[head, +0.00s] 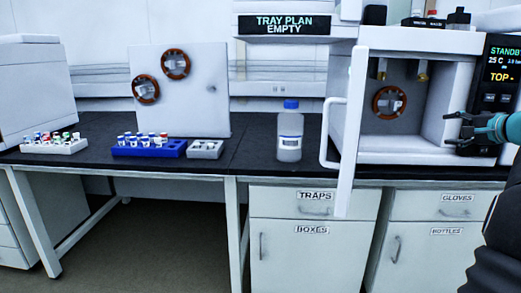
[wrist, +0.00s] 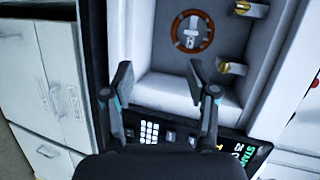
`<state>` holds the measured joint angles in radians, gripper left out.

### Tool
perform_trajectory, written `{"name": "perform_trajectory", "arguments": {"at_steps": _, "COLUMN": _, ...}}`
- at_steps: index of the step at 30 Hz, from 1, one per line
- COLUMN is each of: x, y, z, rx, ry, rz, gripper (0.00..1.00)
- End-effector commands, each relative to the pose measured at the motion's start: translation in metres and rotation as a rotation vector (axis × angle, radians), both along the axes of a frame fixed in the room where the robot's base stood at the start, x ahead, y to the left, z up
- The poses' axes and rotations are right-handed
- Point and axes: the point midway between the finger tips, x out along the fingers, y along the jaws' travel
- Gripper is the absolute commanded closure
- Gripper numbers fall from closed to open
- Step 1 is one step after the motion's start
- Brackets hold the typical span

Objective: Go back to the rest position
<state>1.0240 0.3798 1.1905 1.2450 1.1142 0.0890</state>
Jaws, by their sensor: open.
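My gripper (head: 459,131) is at the right of the head view, in front of the right part of the open oven-like unit (head: 460,41) and beside its display panel. In the wrist view my gripper (wrist: 160,84) shows two spread fingers with nothing between them. Behind the fingers are the unit's open chamber and its keypad (wrist: 149,132). A round brown-rimmed coil (head: 389,102) hangs on the chamber's back wall; it also shows in the wrist view (wrist: 193,31). Part of my arm is cut off by the right edge of the head view.
The unit's white door (head: 345,120) stands open toward the front. A blue-capped bottle (head: 289,135) stands left of it. A blue rack (head: 175,152), a grey rack (head: 205,153) and a white rack (head: 65,149) sit further left. A white panel (head: 205,100) holds two coils. The floor (head: 150,240) shows clear.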

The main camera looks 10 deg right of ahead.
Motion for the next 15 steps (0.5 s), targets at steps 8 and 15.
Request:
{"name": "perform_trajectory", "arguments": {"at_steps": 8, "x": -0.029, "y": 0.063, "z": -0.098, "rx": -0.112, "ry": 0.328, "rz": 0.047, "gripper": 0.42}}
{"name": "perform_trajectory", "arguments": {"at_steps": 15, "x": -0.079, "y": 0.19, "z": -0.168, "rx": -0.345, "ry": 0.623, "rz": 0.246, "gripper": 0.42}}
